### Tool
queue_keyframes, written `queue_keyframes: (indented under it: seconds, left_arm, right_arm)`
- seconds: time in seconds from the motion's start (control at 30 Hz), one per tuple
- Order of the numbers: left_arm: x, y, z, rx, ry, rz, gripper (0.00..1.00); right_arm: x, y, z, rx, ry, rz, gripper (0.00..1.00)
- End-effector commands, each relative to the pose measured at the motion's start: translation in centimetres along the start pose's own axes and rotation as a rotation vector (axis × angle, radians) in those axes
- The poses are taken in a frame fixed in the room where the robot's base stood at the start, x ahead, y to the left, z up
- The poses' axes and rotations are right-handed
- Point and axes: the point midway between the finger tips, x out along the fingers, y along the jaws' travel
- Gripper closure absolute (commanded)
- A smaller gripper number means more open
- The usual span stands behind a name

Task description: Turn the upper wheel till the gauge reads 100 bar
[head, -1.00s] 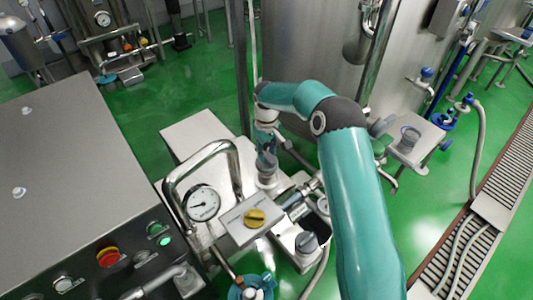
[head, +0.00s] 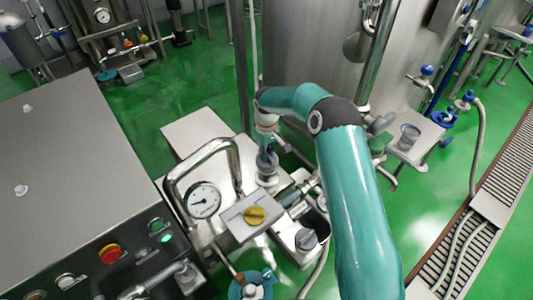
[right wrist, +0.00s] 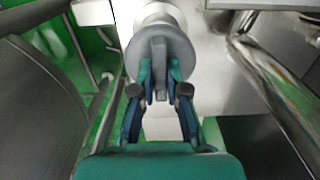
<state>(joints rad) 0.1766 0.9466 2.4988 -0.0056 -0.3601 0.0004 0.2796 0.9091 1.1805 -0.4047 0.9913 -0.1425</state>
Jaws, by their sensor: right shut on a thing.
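The pressure gauge (head: 203,200) is a round white dial beside a bent metal handle on the steel machine. Its needle points to the left side, but the numbers are too small to read. The upper wheel, a grey ribbed knob, shows in the right wrist view (right wrist: 178,44) and below my gripper in the head view (head: 268,180). My right gripper (head: 267,162) is above it, pointing down. In the right wrist view the gripper (right wrist: 160,82) has its fingers shut on the wheel's raised bar. My left gripper is not in view.
A second grey wheel (head: 306,240) sits lower on the machine, close to my right arm. A control cabinet (head: 70,170) with a red button (head: 110,253) fills the left. A large steel tank (head: 305,50) stands behind.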

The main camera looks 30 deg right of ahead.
Motion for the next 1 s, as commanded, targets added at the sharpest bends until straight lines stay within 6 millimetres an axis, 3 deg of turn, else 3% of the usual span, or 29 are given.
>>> queue_keyframes:
  seconds: [0.37,1.0]
  left_arm:
    - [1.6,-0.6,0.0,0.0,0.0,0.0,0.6]
    - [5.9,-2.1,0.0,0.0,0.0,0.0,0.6]
  right_arm:
    - [0.2,0.0,-0.1,0.101,0.003,0.001,1.0]
    - [0.1,-0.2,-0.2,0.598,0.004,0.0,1.0]
